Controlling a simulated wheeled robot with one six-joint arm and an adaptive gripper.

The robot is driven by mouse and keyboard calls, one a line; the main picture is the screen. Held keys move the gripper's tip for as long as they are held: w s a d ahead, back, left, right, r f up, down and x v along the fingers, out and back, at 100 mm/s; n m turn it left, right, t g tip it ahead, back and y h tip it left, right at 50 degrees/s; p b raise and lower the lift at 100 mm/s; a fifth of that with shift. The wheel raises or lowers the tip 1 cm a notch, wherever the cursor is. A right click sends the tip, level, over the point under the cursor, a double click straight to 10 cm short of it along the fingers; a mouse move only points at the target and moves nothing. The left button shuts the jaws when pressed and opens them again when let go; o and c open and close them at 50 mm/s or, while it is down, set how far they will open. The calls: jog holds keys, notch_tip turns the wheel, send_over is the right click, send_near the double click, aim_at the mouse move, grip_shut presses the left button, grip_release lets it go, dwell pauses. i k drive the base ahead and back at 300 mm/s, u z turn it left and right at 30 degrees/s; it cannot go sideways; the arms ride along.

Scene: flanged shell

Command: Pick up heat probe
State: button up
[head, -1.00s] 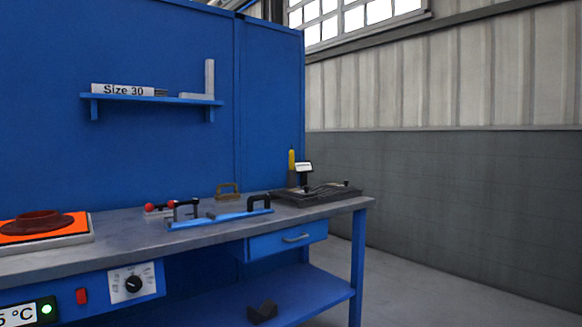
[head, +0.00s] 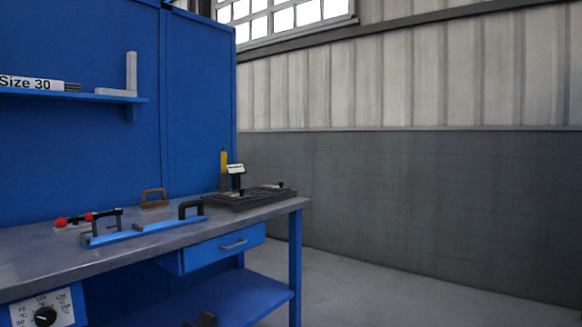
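A small upright device with a pale display (head: 236,169) and dark body stands at the back right of the workbench, behind a dark tray. A slim yellow upright piece (head: 224,161) is right beside it on the left. One of these is possibly the heat probe; I cannot tell which, or whether they are joined. Their lower ends are partly hidden behind the tray. My gripper is not in view.
The dark tray (head: 262,197) sits near the workbench (head: 48,254) right end. A blue fixture with black handles (head: 142,231), a brown handled block (head: 154,200) and red-knobbed item (head: 73,220) lie left of it. Open floor (head: 400,293) spreads right.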

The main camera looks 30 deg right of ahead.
aim_at(223, 155)
jog(key=z, duration=1.4)
jog(key=i, duration=2.7)
jog(key=u, duration=2)
